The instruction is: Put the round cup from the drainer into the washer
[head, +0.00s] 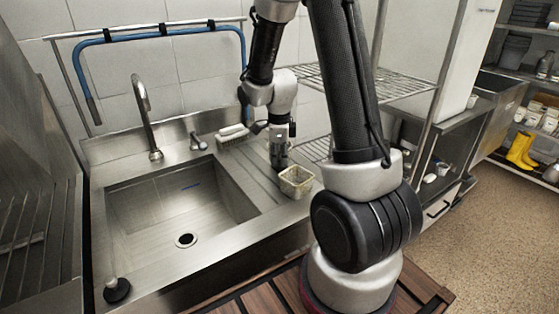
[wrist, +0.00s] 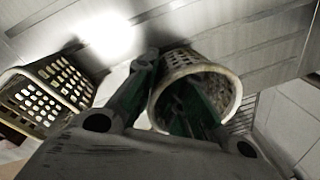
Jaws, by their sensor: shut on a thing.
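In the wrist view, the round perforated cup (wrist: 222,78), off-white and basket-like, lies tilted between the fingers of my gripper (wrist: 166,76). One green-padded finger reaches inside the cup and the other is outside its wall, so the gripper is shut on the cup's wall. In the head view, my gripper (head: 279,152) points down over the grooved drainer (head: 252,166) right of the sink. I cannot make out the round cup there. I cannot identify the washer for certain in either view.
A square perforated basket (head: 297,180) stands on the drainer close to my gripper; it also shows in the wrist view (wrist: 50,92). A white brush-like item (head: 232,133) lies behind. The sink (head: 180,205) is empty, with a tall faucet (head: 146,115). A wire shelf (head: 345,82) is at right.

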